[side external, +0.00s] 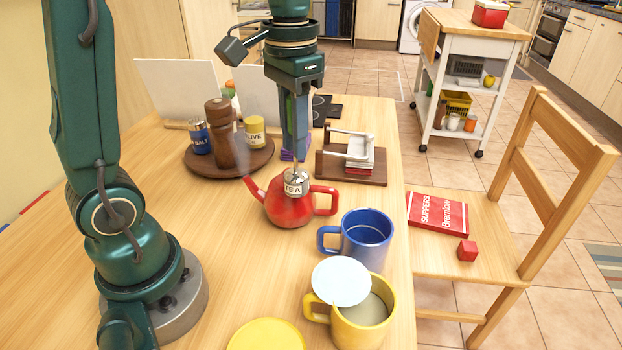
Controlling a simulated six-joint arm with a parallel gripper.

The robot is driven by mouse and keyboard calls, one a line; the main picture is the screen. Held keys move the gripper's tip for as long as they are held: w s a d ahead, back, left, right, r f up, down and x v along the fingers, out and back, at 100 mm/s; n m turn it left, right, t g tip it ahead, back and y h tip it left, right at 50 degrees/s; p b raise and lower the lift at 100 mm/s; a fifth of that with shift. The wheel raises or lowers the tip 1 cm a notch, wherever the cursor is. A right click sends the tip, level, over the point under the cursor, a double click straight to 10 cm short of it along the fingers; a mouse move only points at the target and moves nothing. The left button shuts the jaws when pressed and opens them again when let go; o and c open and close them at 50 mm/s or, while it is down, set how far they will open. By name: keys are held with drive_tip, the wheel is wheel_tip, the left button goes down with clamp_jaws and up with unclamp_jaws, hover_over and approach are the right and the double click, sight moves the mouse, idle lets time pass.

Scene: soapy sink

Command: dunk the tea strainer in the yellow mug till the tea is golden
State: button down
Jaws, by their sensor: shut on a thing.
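My gripper (296,160) points straight down above the red teapot (288,211), shut on the thin upright stem of the tea strainer. The tea strainer (296,185) is a small silvery piece with a "TEA" label. It hangs at the teapot's top; I cannot tell whether it touches the pot or sits partly in its opening. The yellow mug (375,334) stands at the front right, its handle to the left. It holds a pale, dull beige liquid. A white disc (341,281) overlaps its left rim in the picture.
A blue mug (365,245) stands between teapot and yellow mug, near the table's right edge. A yellow disc (266,336) lies at the front. A round wooden tray (256,164) with shakers and a wooden rack (350,169) stand behind.

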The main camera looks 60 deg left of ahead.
drive_tip(key=shift+r, duration=0.1)
drive_tip(key=shift+d+r+n, duration=0.1)
drive_tip(key=shift+r+n, duration=0.2)
drive_tip(key=shift+r, duration=0.05)
drive_tip(key=s+d+r+m, duration=0.1)
drive_tip(key=s+d+m, duration=0.15)
drive_tip(key=d, duration=0.75)
drive_tip(key=s+d+r+m, duration=0.1)
drive_tip(key=d+m, duration=0.3)
drive_tip(key=d, duration=0.6)
drive_tip(key=shift+f, duration=5.75)
